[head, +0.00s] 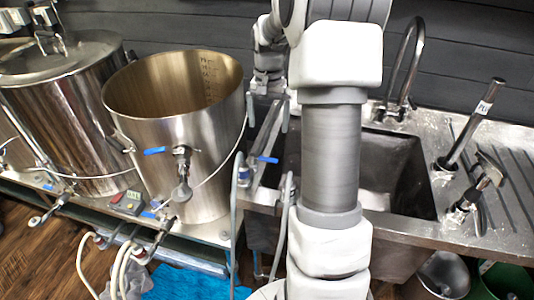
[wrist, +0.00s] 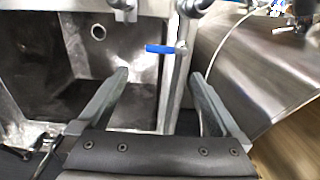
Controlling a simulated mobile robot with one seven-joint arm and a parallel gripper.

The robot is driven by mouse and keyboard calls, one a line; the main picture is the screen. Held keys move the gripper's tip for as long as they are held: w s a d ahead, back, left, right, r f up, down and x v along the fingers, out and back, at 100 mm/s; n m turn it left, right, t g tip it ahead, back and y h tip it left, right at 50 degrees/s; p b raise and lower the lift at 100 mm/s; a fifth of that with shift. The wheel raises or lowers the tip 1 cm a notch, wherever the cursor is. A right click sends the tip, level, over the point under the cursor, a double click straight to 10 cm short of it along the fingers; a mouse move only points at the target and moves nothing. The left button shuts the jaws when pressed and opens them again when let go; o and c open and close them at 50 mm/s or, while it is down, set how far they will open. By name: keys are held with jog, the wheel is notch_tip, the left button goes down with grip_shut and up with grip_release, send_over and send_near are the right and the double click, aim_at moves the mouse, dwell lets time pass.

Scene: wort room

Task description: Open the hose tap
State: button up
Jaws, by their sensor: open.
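The hose tap has a blue lever handle (head: 268,160) at the sink's left edge in the head view. In the wrist view the blue handle (wrist: 160,49) lies crosswise on a metal rail, with its metal pivot at its right end. My gripper (wrist: 160,76) is open and empty, its two fingers spread on either side of the rail. The handle shows past the fingertips, between their lines, and looks apart from them.
A steel kettle (head: 170,100) with its own blue-handled valve stands left of the tap. A sink basin (head: 400,165) with a curved faucet (head: 405,65) lies right. A grey hose (head: 235,225) hangs near the tap. A dark wall stands behind.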

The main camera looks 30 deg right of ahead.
aim_at(268, 159)
notch_tip(268, 159, down, 12)
jog(key=shift+f+b, duration=0.1)
jog(key=shift+b, duration=0.25)
grip_shut()
dwell(0.5)
